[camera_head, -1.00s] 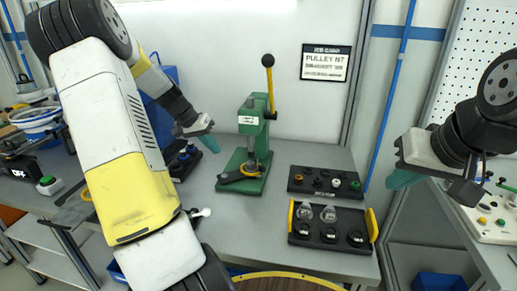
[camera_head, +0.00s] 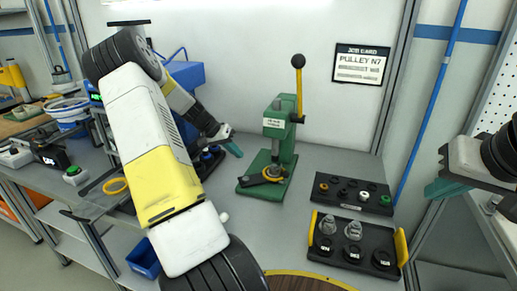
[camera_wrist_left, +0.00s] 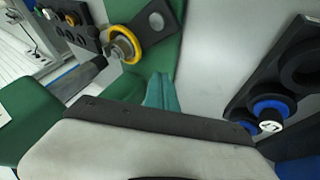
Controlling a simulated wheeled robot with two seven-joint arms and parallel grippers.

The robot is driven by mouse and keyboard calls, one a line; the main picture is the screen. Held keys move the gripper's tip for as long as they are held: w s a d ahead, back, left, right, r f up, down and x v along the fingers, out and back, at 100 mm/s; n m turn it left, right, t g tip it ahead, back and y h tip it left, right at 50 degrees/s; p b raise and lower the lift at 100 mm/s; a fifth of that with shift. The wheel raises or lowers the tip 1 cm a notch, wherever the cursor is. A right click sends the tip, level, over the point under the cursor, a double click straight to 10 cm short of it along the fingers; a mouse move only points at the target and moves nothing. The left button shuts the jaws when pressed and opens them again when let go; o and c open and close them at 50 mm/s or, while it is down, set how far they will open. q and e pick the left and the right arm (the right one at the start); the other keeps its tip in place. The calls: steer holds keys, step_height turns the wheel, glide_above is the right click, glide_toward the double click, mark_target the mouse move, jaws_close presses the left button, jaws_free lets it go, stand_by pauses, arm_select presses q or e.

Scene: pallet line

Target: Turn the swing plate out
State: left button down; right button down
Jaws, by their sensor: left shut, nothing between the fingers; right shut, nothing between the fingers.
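The green press (camera_head: 283,130) stands at the back of the bench. Its dark swing plate (camera_head: 254,180) lies low over the green base, with a yellow ring (camera_head: 276,172) at the post. In the left wrist view the swing plate (camera_wrist_left: 158,24) and yellow ring (camera_wrist_left: 110,40) are just beyond the fingers. My left gripper (camera_head: 234,149) is shut and empty, left of the press; its teal fingertips (camera_wrist_left: 160,92) appear over the green base, apart from the plate as far as I can see. My right gripper (camera_head: 438,187) is shut and empty at the right.
A black tray (camera_head: 332,184) with small parts lies right of the press. A tray with yellow sides (camera_head: 314,232) and clear domes is in front of it. A blue bin (camera_head: 186,76) and dark fixture (camera_head: 212,158) are at the left. A yellow-handled lever (camera_head: 299,90) rises above the press.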

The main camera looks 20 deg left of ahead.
mark_target(264, 173)
arm_select(q)
steer(key=x, duration=0.7)
steer(key=shift+w+d+f, duration=0.1)
steer(key=shift+d+f, duration=0.1)
steer(key=shift+f, duration=0.05)
steer(key=d, duration=0.2)
steer(key=shift+d+r, duration=0.1)
steer(key=shift+d, duration=0.2)
steer(key=shift+w+d, duration=0.1)
steer(key=shift+d, duration=0.55)
